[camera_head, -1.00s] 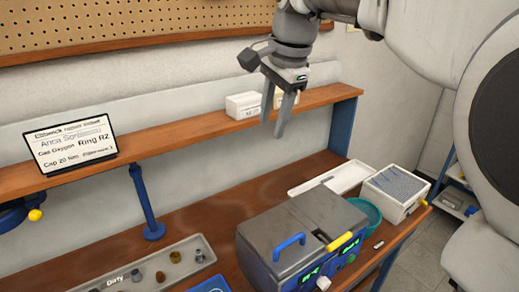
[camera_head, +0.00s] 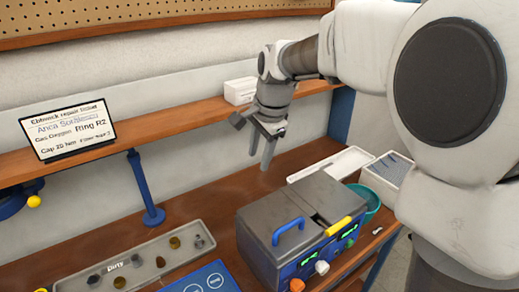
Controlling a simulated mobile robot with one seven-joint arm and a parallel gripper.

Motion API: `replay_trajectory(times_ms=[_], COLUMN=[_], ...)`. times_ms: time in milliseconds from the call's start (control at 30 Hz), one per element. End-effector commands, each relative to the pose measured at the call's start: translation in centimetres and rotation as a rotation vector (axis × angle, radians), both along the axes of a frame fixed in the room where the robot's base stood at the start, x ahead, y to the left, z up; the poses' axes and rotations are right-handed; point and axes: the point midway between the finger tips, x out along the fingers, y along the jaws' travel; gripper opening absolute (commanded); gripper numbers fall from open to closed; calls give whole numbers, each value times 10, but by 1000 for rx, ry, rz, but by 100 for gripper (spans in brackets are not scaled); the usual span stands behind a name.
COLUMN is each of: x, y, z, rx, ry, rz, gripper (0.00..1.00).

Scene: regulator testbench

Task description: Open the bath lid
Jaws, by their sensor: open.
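The bath (camera_head: 258,262) is a grey box with green displays and knobs on its blue front, standing at the right part of the bench. Its grey lid (camera_head: 262,212) lies shut on top. A blue handle (camera_head: 288,231) arches over the lid's front left. A yellow handle (camera_head: 338,226) sits at the right of the top, beside a small dark slot. My gripper (camera_head: 264,160) points down with its two fingers apart and empty. It hangs above and behind the bath, in front of the shelf, not touching the lid.
A tray (camera_head: 150,258) marked Dirty with several small parts lies left of the bath, near a blue mat (camera_head: 203,281). A teal bowl (camera_head: 371,207), a white tray (camera_head: 330,164) and a white box (camera_head: 388,172) stand right and behind. The shelf (camera_head: 190,137) runs behind.

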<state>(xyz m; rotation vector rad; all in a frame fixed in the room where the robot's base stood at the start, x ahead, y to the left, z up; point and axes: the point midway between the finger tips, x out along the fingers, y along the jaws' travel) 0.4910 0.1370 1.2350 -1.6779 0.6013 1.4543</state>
Motion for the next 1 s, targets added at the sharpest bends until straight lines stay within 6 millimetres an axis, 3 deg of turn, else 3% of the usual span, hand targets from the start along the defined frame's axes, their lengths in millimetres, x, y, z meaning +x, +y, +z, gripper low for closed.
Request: replay_trajectory(times_ms=[133, 400, 1000], x=[0, 0, 0], y=[0, 0, 0], z=[0, 0, 0], rx=[0, 0, 0], ry=[0, 0, 0], rz=[0, 0, 0], gripper=[45, 0, 0])
